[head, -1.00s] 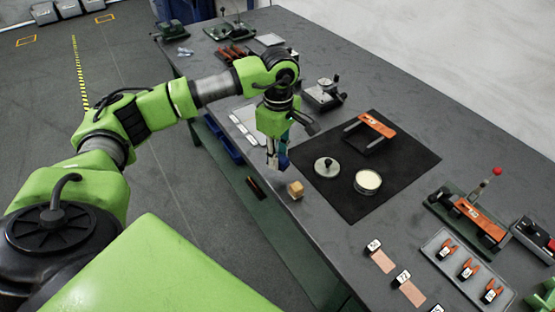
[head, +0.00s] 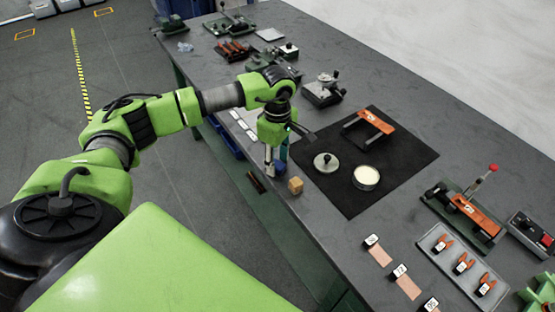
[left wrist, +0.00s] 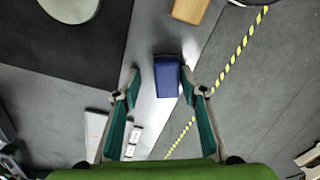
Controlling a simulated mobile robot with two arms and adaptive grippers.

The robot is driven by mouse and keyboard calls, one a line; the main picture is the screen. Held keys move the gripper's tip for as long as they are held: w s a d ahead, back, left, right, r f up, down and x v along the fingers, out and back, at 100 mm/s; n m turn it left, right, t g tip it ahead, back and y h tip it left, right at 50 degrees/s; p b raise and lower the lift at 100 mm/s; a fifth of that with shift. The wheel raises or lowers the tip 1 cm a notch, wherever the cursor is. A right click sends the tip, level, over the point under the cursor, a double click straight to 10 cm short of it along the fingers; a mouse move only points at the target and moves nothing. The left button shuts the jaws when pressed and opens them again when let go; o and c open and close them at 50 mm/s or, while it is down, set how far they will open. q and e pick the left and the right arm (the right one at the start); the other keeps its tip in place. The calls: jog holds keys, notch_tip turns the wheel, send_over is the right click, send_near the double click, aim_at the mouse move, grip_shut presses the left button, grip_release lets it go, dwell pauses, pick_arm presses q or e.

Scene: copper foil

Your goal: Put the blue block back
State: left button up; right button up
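The blue block (head: 281,167) is at the table's near edge, partly hidden by my left gripper (head: 274,172). In the left wrist view the blue block (left wrist: 166,78) shows between and just past the spread fingertips (left wrist: 160,84). A gap shows on its left side; its right side is close to the other finger. The left gripper looks open, pointing down over the block. The block seems to rest on the table, though its underside is hidden. My right gripper is in neither view.
A wooden block (head: 295,185) stands close by on the table. A black mat (head: 410,155) holds a knobbed lid (head: 326,162), a round tin (head: 366,177) and an orange-topped stand (head: 376,122). White labelled pads (head: 242,124) lie behind the gripper. The floor drops away past the near edge.

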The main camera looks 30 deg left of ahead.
aim_at(277, 161)
pick_arm(q)
jog(key=shift+r, duration=0.15)
notch_tip(277, 161, up, 12)
jog(key=b, duration=0.2)
jog(key=shift+b, duration=0.35)
dwell(0.5)
